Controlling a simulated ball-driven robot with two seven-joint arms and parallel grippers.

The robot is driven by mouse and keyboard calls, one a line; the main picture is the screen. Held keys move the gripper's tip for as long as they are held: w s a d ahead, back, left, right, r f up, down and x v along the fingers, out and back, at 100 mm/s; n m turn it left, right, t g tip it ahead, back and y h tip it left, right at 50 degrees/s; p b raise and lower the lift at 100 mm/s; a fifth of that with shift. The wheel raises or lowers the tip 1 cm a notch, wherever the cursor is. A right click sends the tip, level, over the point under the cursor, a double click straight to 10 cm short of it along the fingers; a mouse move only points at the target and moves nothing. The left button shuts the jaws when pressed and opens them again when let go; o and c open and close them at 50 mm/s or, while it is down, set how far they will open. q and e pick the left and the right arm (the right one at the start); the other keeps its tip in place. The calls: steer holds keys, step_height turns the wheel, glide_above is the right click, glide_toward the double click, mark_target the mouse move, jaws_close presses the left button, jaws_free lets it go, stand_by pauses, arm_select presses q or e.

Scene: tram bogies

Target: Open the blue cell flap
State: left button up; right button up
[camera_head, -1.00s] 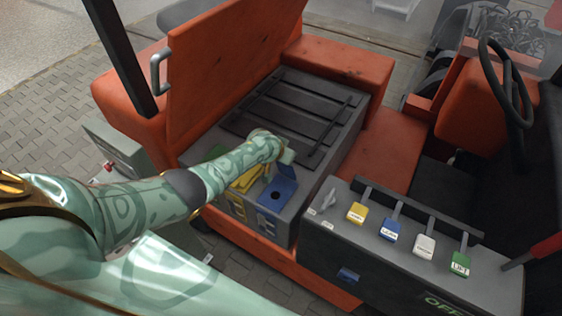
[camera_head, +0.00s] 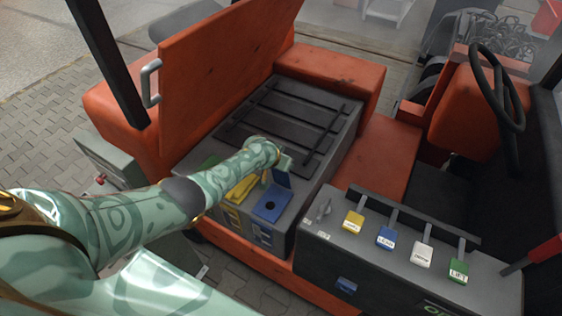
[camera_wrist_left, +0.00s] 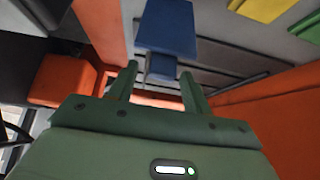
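The blue cell flap (camera_head: 281,179) stands raised and tilted on the grey battery box. In front of it lies the blue cell top (camera_head: 268,207) with a dark round hole uncovered. My left gripper (camera_head: 284,163) is just behind the flap's upper edge, partly hidden by my wrist. In the left wrist view, the fingers of my left gripper (camera_wrist_left: 160,80) are apart with nothing clamped between them. Blue parts (camera_wrist_left: 168,28) show just beyond the fingertips; whether they touch is unclear. My right gripper is not in view.
A yellow cell (camera_head: 243,188) and a green cell (camera_head: 209,162) sit left of the blue one, partly under my arm. A raised orange lid (camera_head: 225,65) stands behind. A console with colored levers (camera_head: 387,238) is at the right.

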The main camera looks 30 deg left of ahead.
arm_select(q)
steer(key=shift+r, duration=0.1)
steer(key=p+v, duration=0.9)
steer(key=v, duration=0.7)
